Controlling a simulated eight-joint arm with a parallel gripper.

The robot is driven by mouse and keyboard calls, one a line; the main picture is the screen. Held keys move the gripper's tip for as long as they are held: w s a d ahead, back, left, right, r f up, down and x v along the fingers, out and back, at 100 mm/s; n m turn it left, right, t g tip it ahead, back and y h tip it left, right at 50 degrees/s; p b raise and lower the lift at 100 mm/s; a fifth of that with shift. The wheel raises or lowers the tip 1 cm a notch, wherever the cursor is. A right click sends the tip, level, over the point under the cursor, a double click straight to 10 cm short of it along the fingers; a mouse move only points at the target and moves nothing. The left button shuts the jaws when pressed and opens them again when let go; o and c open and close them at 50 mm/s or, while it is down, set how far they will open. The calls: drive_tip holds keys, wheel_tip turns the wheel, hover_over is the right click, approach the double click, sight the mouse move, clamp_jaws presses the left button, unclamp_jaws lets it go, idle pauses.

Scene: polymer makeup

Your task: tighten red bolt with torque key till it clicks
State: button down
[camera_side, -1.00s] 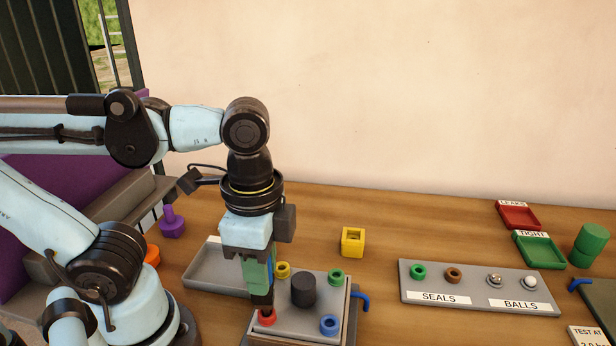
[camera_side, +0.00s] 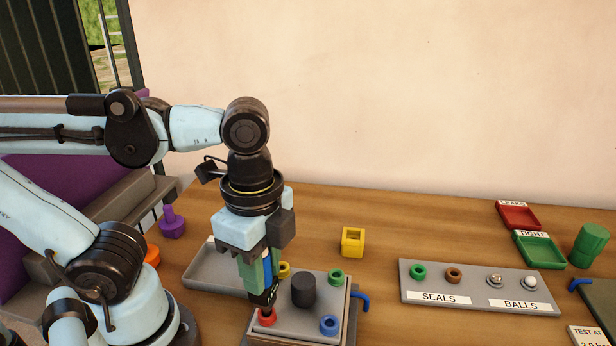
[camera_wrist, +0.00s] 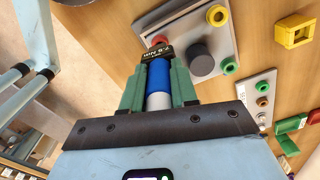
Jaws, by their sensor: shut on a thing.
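My gripper (camera_side: 262,283) points down over the front left corner of a square grey plate (camera_side: 297,325). Its green fingers are shut on the torque key, which shows a blue and white grip (camera_wrist: 158,76) and a black, marked end piece in the wrist view. The red bolt (camera_side: 267,319) is at that plate corner, directly under the key's lower end. The key appears to be on the bolt, but the exact contact is partly hidden. The bolt's red edge also shows past the key in the wrist view (camera_wrist: 159,40).
Yellow (camera_side: 285,269), green (camera_side: 337,277) and blue (camera_side: 329,324) bolts sit at the other corners, around a black cylinder (camera_side: 303,290). A blue handle (camera_side: 359,302) juts out at the right. A yellow block (camera_side: 353,241) and a seals-and-balls tray (camera_side: 461,290) stand farther right.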

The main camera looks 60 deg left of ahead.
drive_tip(key=shift+m, duration=0.9)
drive_tip(key=c, duration=0.8)
unclamp_jaws()
